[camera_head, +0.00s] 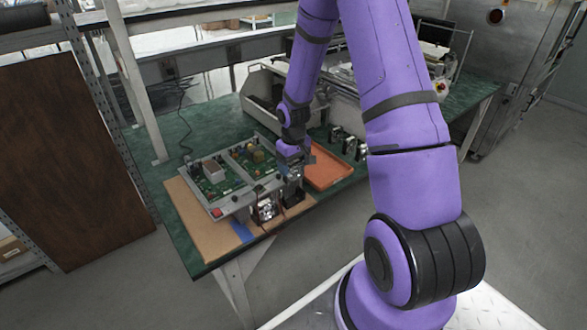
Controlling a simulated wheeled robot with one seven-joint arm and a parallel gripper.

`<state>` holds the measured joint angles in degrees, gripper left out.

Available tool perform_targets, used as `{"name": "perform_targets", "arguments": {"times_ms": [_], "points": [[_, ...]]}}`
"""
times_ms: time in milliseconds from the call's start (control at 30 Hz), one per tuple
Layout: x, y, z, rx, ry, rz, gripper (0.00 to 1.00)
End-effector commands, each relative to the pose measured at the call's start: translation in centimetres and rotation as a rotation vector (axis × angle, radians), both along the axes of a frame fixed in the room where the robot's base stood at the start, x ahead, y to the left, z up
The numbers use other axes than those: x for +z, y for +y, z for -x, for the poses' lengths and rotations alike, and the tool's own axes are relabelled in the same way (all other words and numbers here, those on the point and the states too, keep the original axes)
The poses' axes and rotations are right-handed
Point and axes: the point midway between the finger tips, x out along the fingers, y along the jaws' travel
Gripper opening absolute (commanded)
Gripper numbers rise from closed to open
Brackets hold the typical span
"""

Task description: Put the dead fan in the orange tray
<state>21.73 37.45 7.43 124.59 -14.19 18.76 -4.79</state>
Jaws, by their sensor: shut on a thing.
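The orange tray (330,170) lies on the green bench, to the right of the circuit-board unit. Its floor looks empty. My gripper (291,172) points down at the front right corner of the unit, left of the tray. It is shut on a small dark fan (293,194) just below it, partly hidden by the fingers. I cannot tell whether that fan is clear of its seat. A second fan (265,211) with a pale face stands just left of it at the unit's front edge. The picture does not show which fan is dead.
The unit (233,205) with green boards and a red switch (217,213) sits on a brown mat (192,217). Several small dark fan-like parts (348,145) stand behind the tray. A grey bin (262,88) and machine stand farther back.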

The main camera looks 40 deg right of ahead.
Motion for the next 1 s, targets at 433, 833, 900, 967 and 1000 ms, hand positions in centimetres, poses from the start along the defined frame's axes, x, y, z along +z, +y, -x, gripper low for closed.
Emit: {"name": "perform_targets", "arguments": {"times_ms": [433, 833, 900, 967, 1000], "points": [[1.5, 0.0, 0.0, 0.000, -0.001, 0.000, 0.55], [2.9, 0.0, 0.0, 0.001, -0.001, 0.000, 0.55], [3.1, 0.0, 0.0, 0.001, -0.001, 0.000, 0.55], [3.3, 0.0, 0.0, 0.001, -0.001, 0.000, 0.55], [3.4, 0.0, 0.0, 0.001, -0.001, 0.000, 0.55]]}}
